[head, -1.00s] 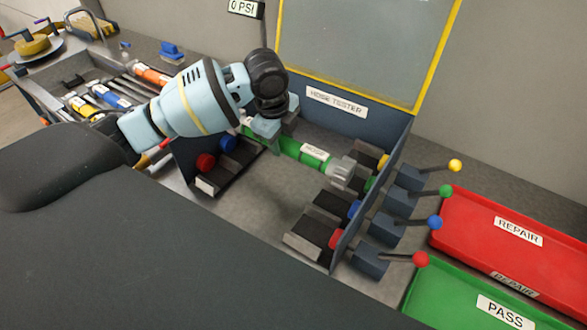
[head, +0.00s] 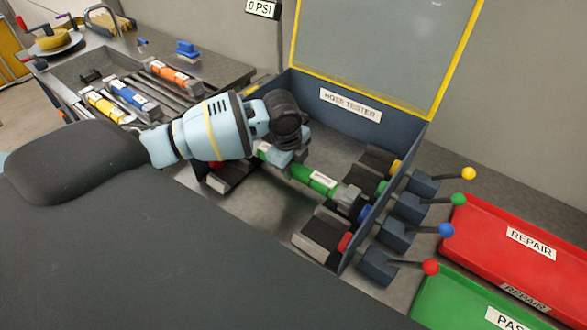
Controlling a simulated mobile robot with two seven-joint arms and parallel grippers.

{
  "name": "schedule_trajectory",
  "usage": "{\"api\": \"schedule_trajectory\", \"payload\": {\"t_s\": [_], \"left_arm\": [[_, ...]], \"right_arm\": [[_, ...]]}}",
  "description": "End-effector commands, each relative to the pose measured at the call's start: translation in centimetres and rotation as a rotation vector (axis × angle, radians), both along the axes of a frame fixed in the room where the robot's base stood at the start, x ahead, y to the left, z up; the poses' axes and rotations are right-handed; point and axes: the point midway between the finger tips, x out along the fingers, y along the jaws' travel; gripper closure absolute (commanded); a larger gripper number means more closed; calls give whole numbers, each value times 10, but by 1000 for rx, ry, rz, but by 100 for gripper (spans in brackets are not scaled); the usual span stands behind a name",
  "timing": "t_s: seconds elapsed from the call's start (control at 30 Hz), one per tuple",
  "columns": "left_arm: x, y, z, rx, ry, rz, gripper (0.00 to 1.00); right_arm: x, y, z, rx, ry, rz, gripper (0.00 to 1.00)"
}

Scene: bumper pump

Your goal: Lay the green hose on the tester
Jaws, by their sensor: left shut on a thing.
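The green hose (head: 312,178) has a white label and a grey end fitting at its right. My left gripper (head: 283,160) is shut on it toward its left end, and my wrist hides part of that end. The hose lies across the inside of the hose tester (head: 350,105). Its right end is at the row of colored ports, close to the blue port (head: 365,212) and the cradle blocks. Whether it touches a cradle, I cannot tell. My right gripper is not in view.
Levers with yellow, green, blue and red knobs (head: 431,267) stand outside the tester's right wall. A red REPAIR tray (head: 480,240) and a green PASS tray (head: 450,300) lie beyond. Orange (head: 172,73), blue and yellow hoses lie in a rack at the left. The tester's raised lid (head: 385,50) is open.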

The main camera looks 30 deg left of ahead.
Motion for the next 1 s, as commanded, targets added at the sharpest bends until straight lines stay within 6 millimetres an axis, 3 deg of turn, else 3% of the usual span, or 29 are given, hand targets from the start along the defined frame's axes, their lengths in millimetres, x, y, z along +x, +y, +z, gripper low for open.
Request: {"api": "schedule_trajectory", "payload": {"t_s": [0.13,0.53,0.57,0.7,1.0], "left_arm": [[1,0,-13,-1,-4,0,100],[1,0,-17,-1,-4,0,100],[0,0,-18,0,-2,0,60],[0,0,-17,0,-2,-1,42],[0,0,-17,0,-2,-1,41]], "right_arm": [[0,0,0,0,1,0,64],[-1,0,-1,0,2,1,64],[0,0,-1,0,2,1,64],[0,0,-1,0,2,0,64],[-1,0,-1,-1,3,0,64]]}}
